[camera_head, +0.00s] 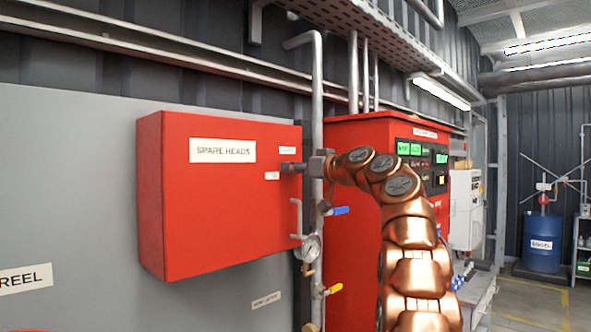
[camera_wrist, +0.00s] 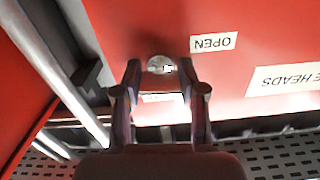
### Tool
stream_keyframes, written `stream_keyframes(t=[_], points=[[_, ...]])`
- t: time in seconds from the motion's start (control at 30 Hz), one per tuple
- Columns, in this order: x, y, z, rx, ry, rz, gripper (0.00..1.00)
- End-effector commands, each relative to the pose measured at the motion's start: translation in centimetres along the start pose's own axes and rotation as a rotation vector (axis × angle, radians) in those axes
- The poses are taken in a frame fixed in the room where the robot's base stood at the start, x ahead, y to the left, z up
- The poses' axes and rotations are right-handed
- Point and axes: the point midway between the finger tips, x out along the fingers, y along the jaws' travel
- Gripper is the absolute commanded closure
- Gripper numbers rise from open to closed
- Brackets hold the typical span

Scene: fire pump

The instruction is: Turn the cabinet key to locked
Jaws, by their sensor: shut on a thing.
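The red cabinet (camera_head: 220,220) marked SPARE HEADS hangs on the grey wall panel with its door closed. My gripper (camera_head: 285,167) reaches the door's right side from the right. In the wrist view, which is upside down, my gripper (camera_wrist: 162,70) has its two fingers around the small silver key (camera_wrist: 161,68) at the round lock. It is shut on the key. An OPEN label (camera_wrist: 212,42) sits beside the lock. The key's exact angle is hard to tell. My gripper hides the key in the head view.
The door handle (camera_head: 296,217) is below my gripper. A vertical grey pipe (camera_head: 317,90) runs close to the cabinet's right side, with a pressure gauge (camera_head: 312,247) and a blue valve lever (camera_head: 340,211). A red control panel (camera_head: 350,150) stands behind my arm.

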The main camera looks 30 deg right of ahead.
Motion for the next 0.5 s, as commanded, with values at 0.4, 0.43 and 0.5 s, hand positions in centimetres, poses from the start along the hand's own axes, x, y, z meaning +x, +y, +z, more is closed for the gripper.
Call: stream_keyframes(t=[0.4,0.43,0.5], points=[[0.06,-0.05,-0.07,0.183,0.001,-0.001,0.94],[0.1,-0.08,-0.06,0.196,0.0,-0.001,0.94],[0.11,-0.11,-0.07,0.229,0.0,-0.002,0.94]])
